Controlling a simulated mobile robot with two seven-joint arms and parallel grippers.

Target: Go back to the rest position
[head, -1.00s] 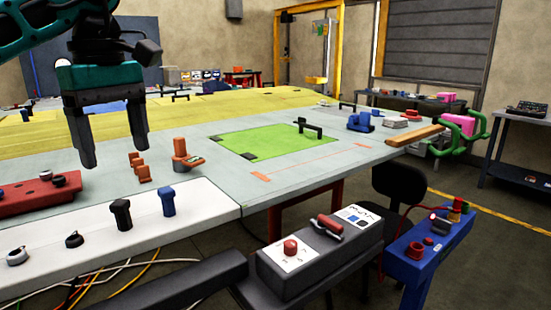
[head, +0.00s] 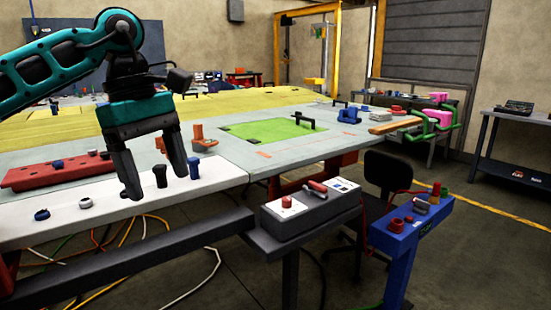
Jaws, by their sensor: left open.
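My left gripper (head: 158,180) hangs from the teal arm at the left of the head view. Its two dark fingers point down, spread apart, with nothing held between them. It shows in front of the white front strip of the table (head: 60,228), near a black peg (head: 160,175) and a blue peg (head: 194,168) that stand there. I cannot tell how high the fingers are above the strip. My right gripper is outside the view.
A red block with knobs (head: 40,175) lies at the left. An orange part (head: 203,141) stands behind the pegs, near a green mat (head: 265,131). A grey control box (head: 305,212), a blue stand (head: 408,232) and a black chair (head: 388,172) are at the front right.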

